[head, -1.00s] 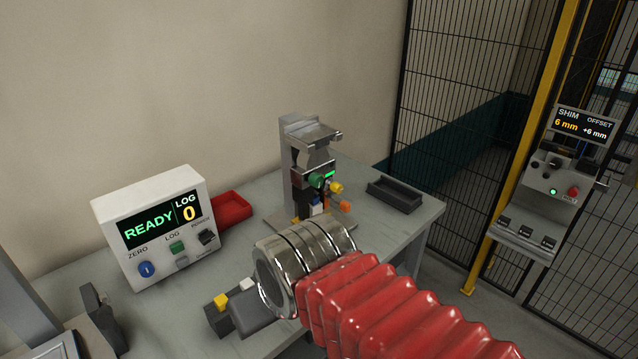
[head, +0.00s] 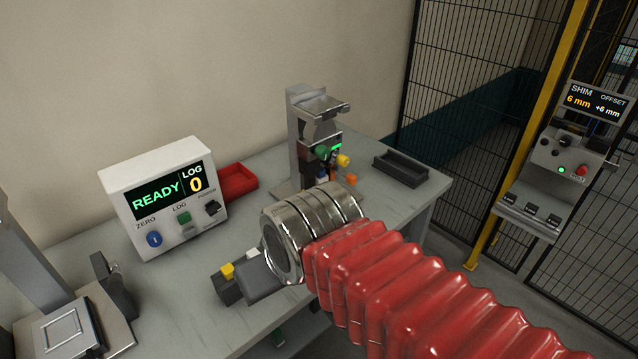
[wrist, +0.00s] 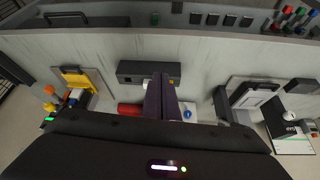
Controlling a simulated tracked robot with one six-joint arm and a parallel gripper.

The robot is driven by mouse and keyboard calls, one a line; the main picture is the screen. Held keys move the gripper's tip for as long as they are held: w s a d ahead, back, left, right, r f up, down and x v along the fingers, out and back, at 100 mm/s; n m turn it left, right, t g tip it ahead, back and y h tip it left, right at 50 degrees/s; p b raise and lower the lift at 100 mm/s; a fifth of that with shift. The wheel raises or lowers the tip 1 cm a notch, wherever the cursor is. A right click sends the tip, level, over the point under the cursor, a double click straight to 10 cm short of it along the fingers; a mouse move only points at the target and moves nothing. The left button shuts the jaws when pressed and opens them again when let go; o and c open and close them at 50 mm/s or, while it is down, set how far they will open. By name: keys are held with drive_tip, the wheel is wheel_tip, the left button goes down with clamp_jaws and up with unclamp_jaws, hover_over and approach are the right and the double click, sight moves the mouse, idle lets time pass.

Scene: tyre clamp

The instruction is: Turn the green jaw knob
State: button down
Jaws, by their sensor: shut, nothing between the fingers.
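The green jaw knob (head: 321,153) is on the front of the grey clamp stand (head: 297,130) at the back of the bench in the head view. A yellow knob (head: 343,160) and an orange knob (head: 351,180) are beside it. The metal wrist of my arm hides the lower front of the stand. In the wrist view my gripper (wrist: 161,82) has its fingers together, empty and over the bench, apart from the knob. An orange knob (wrist: 49,107) of the clamp shows at the left there; I cannot make out the green knob.
A white console (head: 160,180) reading READY, LOG 0 stands at the left, with a red tray (head: 237,181) behind it. A dark tray (head: 400,170) lies right of the clamp. A fence and a SHIM panel (head: 560,155) reading 6 mm are at the right.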

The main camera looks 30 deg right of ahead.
drive_tip(key=c, duration=2.5)
unclamp_jaws()
drive_tip(key=shift+c, duration=0.2)
